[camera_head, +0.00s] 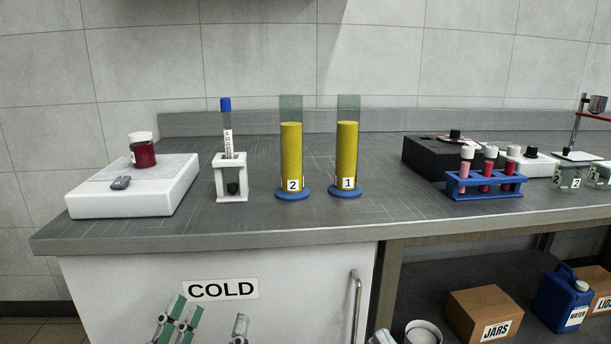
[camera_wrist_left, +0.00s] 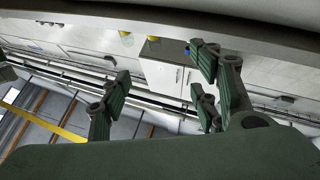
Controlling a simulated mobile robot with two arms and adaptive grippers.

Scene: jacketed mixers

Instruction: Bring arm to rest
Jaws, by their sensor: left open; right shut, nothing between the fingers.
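My left gripper (camera_head: 208,315) is at the bottom of the head view, in front of the white cold cabinet (camera_head: 300,290) and below the counter's front edge. Its green and grey fingers stand apart with nothing between them. The left wrist view also shows this gripper (camera_wrist_left: 160,95), with one finger on the left and two on the right, open and empty. The rest of the left arm is hidden below the head view.
The grey counter (camera_head: 250,225) holds a white balance (camera_head: 130,195), two yellow-filled cylinders (camera_head: 291,155) (camera_head: 346,152), and a blue tube rack (camera_head: 485,188). The cabinet handle (camera_head: 355,305) sticks out. A cardboard box (camera_head: 485,310) and blue jug (camera_head: 562,300) stand on the lower shelf.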

